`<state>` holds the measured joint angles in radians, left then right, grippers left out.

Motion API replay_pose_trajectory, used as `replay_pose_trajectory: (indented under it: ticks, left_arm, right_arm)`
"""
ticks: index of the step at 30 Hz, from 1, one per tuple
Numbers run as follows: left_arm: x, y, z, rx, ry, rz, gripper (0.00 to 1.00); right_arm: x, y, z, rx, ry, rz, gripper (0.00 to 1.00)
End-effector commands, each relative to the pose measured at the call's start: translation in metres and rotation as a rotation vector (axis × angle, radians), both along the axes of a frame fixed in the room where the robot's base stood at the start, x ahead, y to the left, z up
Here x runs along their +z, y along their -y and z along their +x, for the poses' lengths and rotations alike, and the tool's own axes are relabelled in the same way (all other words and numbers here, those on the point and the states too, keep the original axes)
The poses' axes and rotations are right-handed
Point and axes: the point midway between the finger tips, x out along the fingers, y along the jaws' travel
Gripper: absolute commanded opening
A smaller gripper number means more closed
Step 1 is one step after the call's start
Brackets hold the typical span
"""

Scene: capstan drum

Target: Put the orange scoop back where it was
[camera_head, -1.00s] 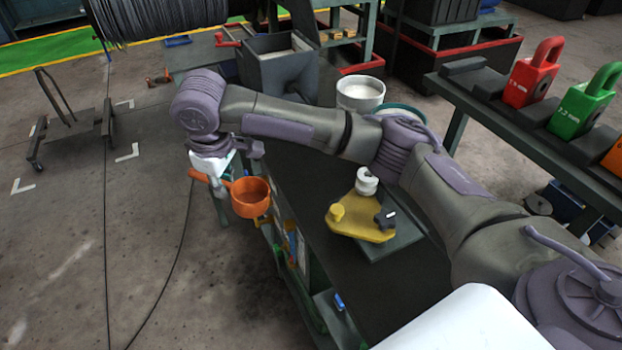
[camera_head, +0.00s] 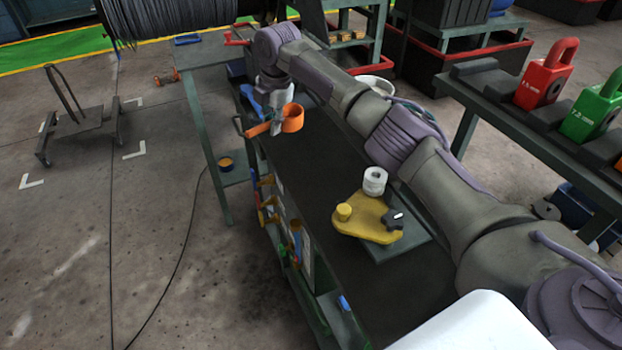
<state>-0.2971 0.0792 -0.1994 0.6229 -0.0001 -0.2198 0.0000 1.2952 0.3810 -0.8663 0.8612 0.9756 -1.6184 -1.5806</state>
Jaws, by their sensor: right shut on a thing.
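The orange scoop (camera_head: 291,118) is a round cup with a straight handle that points left. My right gripper (camera_head: 272,122) is shut on the scoop's handle. It holds the scoop up near the left edge of the dark bench (camera_head: 310,165), toward its far end. I cannot tell whether the cup touches the bench. My arm hides part of the far end of the bench. My left gripper does not show.
A yellow plate (camera_head: 365,222) with a white spool (camera_head: 374,181) and a black knob stands on the bench. Several tools hang on the bench's left side (camera_head: 272,200). A white pot (camera_head: 376,85) is partly behind my arm. Red and green blocks (camera_head: 546,75) stand on the right rack.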

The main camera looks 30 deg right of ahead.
Motion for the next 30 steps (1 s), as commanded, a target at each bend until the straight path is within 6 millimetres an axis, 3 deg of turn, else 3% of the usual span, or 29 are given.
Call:
replay_pose_trajectory:
  ticks: [16, 22, 30]
  left_arm:
    - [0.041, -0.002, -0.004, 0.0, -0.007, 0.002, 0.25]
    - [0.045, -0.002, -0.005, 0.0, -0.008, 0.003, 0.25]
    - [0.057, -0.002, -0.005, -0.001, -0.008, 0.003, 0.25]
  right_arm:
    - [-0.057, 0.016, -0.1, 0.002, -0.005, -0.002, 0.0]
    - [-0.068, 0.017, -0.112, 0.001, -0.003, -0.001, 0.0]
    - [-0.103, 0.017, -0.112, 0.001, -0.003, -0.001, 0.0]
